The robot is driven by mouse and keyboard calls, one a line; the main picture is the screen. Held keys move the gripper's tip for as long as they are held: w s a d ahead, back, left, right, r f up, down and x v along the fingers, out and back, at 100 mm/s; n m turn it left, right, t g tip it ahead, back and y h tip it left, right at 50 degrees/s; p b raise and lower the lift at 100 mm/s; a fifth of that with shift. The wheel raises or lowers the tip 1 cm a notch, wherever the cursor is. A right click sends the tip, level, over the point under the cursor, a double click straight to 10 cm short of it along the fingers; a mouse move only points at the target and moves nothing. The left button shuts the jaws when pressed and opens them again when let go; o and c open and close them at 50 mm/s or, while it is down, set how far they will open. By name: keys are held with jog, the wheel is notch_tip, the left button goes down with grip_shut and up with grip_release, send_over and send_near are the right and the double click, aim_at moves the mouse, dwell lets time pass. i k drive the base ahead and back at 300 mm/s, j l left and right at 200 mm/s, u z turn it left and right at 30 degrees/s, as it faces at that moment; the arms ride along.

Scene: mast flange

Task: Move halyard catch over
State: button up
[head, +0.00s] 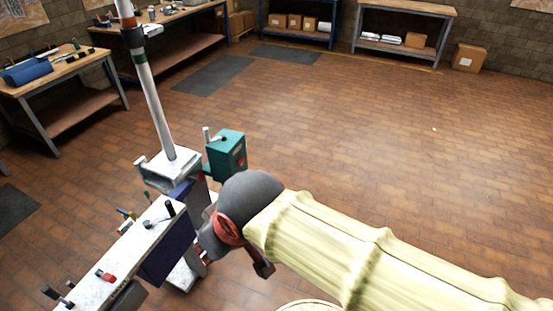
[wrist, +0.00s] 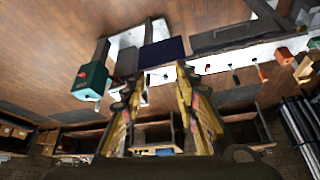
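A pale mast (head: 155,105) stands upright on a white flange block (head: 168,170) at the left of the head view. A small lever stands at the block's left edge; I cannot tell which lever or handle is the halyard catch. My gripper is mostly hidden behind my dark wrist in the head view, just right of the bench with the handles. In the wrist view my gripper (wrist: 159,75) has its two yellowish fingers apart, with nothing seen held between them. A white part lies beyond the gap, and a dark blue panel (wrist: 161,53) is above it.
A teal box (head: 227,153) with a lever on top stands behind my wrist; it also shows in the wrist view (wrist: 92,80). A narrow white bench (head: 130,242) carries several black and red handles. Workbenches line the walls. The brick floor at right is clear.

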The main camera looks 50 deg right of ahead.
aim_at(240, 161)
jog(key=z, duration=1.1)
